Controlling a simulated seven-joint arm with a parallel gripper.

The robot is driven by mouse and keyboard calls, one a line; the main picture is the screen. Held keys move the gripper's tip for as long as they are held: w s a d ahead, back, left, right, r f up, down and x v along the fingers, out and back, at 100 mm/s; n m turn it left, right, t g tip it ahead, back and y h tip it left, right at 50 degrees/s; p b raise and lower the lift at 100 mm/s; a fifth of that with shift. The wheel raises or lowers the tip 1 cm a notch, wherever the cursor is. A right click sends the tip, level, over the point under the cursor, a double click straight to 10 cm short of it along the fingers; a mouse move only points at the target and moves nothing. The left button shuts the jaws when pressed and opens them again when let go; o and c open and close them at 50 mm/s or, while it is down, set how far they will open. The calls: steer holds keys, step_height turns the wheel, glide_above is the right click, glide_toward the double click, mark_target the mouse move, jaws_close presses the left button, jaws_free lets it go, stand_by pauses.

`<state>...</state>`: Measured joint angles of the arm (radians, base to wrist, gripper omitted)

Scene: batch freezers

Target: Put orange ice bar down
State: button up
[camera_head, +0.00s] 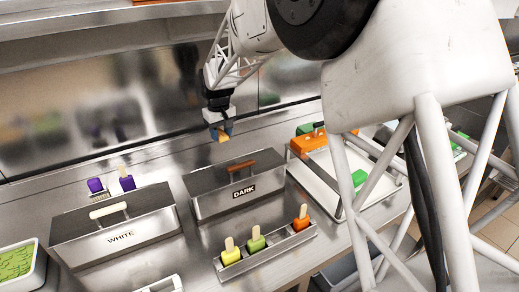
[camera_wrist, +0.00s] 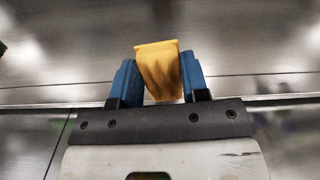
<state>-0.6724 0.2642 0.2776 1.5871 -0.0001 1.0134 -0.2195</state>
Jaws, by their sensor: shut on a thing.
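My gripper (camera_head: 222,132) hangs above the steel counter behind the box marked DARK (camera_head: 238,190). In the wrist view its blue fingers (camera_wrist: 158,82) are shut on a yellow-orange block (camera_wrist: 157,66), taken as the orange ice bar. In the head view only a small tan-orange part of it (camera_head: 223,138) shows below the fingers. I cannot see a stick on it. A bar rack (camera_head: 285,243) at the front holds a yellow bar (camera_head: 231,257), a green bar (camera_head: 256,244) and another orange bar (camera_head: 301,223), sticks up.
The box marked WHITE (camera_head: 118,235) stands at left, with purple bars (camera_head: 127,183) behind it. A tray (camera_head: 345,190) at right holds a green bar (camera_head: 359,178) and an orange block (camera_head: 312,142). A green-filled tub (camera_head: 20,265) sits at lower left. Bare counter shows around the gripper.

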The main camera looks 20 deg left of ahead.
steer(key=w+d+m, duration=0.1)
steer(key=w+d, duration=0.9)
steer(key=d, duration=0.2)
steer(key=shift+w, duration=0.3)
steer(key=shift+a+f, duration=0.1)
steer(key=shift+f, duration=2.3)
steer(key=shift+f, duration=2.5)
steer(key=shift+f, duration=0.15)
steer(key=o, duration=0.9)
